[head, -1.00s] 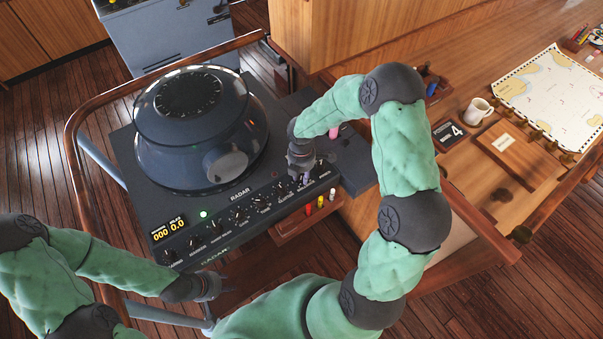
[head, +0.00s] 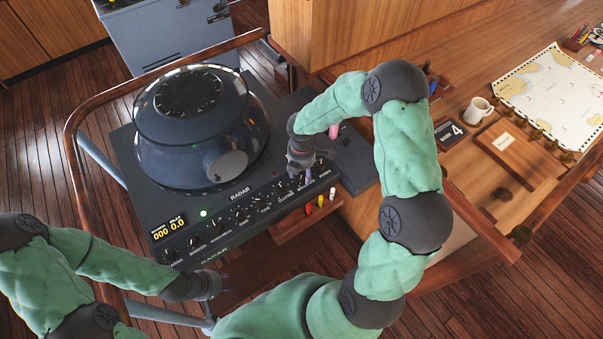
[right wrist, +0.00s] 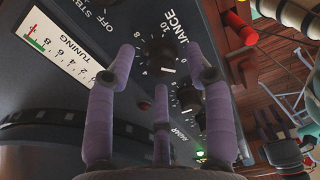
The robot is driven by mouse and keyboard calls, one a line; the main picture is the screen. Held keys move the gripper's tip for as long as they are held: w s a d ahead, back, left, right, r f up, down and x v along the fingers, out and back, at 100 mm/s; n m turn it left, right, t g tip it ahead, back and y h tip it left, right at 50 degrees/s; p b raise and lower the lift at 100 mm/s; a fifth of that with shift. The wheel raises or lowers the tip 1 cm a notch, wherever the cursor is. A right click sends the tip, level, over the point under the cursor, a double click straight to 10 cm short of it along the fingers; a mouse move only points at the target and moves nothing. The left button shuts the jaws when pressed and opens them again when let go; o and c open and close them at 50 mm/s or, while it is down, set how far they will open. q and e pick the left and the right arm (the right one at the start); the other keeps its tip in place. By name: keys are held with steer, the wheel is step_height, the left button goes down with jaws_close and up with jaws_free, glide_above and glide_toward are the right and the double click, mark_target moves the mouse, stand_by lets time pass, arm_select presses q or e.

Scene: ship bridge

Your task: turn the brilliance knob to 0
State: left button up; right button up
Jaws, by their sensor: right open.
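The brilliance knob (right wrist: 161,52) is a dark dial on the radar console, beside a label partly hidden so that only "IANCE" shows, with 8 and 10 visible on its scale. My right gripper (right wrist: 162,58) is open, with purple fingertips on either side of the knob and a third finger below it; I cannot tell whether they touch it. In the head view my right gripper (head: 303,164) is over the right end of the radar's front panel and hides part of it. My left gripper (head: 219,284) is low in front of the console, its jaws too small to judge.
The radar console (head: 150,203) carries a row of knobs and a large glass-covered display (head: 190,95). A second dial (right wrist: 190,97) lies close to the right finger. A rail (head: 75,150) curves around the console.

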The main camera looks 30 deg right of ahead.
mark_target(301, 175)
step_height(301, 175, up, 11)
stand_by(0.4)
steer(key=shift+f, duration=0.1)
stand_by(0.3)
